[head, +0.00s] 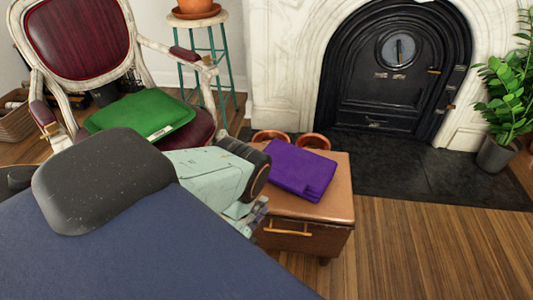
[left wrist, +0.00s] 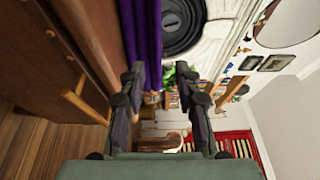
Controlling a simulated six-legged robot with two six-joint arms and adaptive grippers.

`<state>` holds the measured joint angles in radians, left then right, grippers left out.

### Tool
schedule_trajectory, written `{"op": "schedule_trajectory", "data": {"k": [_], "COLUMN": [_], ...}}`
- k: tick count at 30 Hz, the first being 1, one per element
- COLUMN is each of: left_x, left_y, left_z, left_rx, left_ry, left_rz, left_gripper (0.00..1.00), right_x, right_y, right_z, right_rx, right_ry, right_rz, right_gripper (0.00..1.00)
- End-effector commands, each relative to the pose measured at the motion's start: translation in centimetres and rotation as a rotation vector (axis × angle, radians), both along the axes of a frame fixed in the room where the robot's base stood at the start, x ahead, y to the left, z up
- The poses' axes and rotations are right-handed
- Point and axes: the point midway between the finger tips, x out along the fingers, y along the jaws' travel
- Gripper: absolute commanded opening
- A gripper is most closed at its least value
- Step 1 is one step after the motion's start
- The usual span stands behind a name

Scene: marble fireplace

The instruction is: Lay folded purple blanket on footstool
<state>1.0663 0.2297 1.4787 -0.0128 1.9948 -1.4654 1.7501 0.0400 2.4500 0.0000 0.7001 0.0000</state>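The folded purple blanket (head: 300,170) lies flat on the brown leather top of the footstool (head: 318,208), towards its back. The footstool has a drawer with a wooden handle in front. My left gripper (head: 258,216) is low at the footstool's left front in the head view, largely hidden behind my own arm. In the left wrist view the left gripper (left wrist: 160,72) has its fingers apart with nothing held between them. There the blanket (left wrist: 145,35) shows as a purple strip beyond the left finger; I cannot tell if they touch. My right gripper is not in view.
A red armchair (head: 80,40) with a green cushion (head: 142,112) stands left. Terracotta pots (head: 314,141) are behind the footstool. The fireplace (head: 395,70) is at the back, a potted plant (head: 497,150) right. The wooden floor (head: 430,250) right of the footstool is clear.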

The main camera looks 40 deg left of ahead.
Motion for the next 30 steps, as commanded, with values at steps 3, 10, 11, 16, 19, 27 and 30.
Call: {"op": "schedule_trajectory", "data": {"k": [3,10,11,16,19,27,30], "left_x": [-0.6,-0.5,-0.4,-1.5,-4.3,-16.5,-20.2], "left_y": [-0.1,-0.9,-1.3,-4.8,-7.2,-11.7,-12.3], "left_z": [0.1,-0.6,-0.9,-3.1,-3.5,0.2,2.1], "left_rx": [0.0,-0.1,-0.151,-0.584,-0.835,-1.266,-1.317], "left_ry": [0.001,0.063,0.097,0.392,0.577,0.969,1.031], "left_rz": [-0.001,0.004,0.008,0.108,0.235,0.774,0.947], "left_gripper": [0.33,0.33,0.33,0.33,0.33,0.33,0.33], "right_x": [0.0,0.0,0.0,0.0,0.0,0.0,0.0], "right_y": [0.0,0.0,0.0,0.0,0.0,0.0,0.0], "right_z": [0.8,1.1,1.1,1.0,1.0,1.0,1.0], "right_rx": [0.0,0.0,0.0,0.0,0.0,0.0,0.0], "right_ry": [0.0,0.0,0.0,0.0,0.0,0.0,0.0], "right_rz": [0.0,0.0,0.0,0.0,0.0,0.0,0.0], "right_gripper": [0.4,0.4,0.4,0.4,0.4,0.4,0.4]}}
